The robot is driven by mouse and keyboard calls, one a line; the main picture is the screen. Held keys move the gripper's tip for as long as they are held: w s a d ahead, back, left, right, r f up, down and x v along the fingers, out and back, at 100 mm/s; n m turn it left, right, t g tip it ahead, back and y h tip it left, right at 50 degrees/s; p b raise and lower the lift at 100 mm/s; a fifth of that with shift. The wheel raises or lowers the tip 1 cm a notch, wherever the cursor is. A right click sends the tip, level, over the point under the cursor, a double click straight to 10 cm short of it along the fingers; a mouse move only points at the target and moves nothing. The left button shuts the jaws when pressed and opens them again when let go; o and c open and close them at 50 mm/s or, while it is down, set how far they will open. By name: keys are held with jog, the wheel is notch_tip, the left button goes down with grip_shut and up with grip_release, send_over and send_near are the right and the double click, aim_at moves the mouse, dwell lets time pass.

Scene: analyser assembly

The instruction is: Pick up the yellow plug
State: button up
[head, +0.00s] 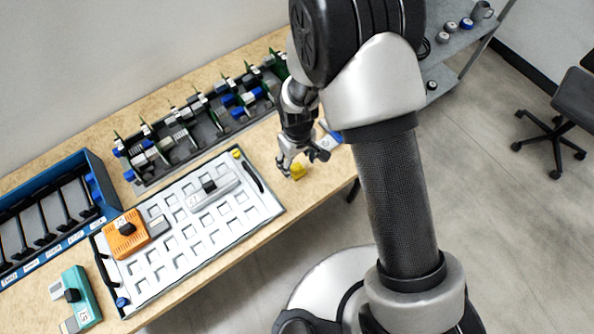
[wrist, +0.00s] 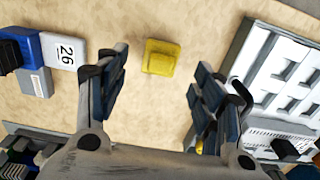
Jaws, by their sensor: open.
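The yellow plug (head: 298,171) lies on the wooden table, right of the white tray, in the head view. In the wrist view the yellow plug (wrist: 161,57) looks like a small square block with a raised top. My gripper (head: 292,171) is just over it in the head view, pointing down. In the wrist view my gripper (wrist: 158,75) is open, with one finger on each side of the plug and a gap to both. The plug is in full view there and nothing is held.
A white tray (head: 231,216) with square openings lies to the left, holding an orange module (head: 125,238). A blue and white module marked 26 (wrist: 60,52) lies close by in the wrist view. A dark rack (head: 200,150) of modules stands behind. Bare table surrounds the plug.

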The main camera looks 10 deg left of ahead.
aim_at(297, 167)
jog(key=shift+a+f+b, duration=0.1)
jog(key=shift+f+b, duration=0.8)
jog(key=shift+f, duration=1.85)
jog(key=shift+r, duration=0.1)
jog(key=shift+c, duration=0.3)
jog(key=c, duration=1.2)
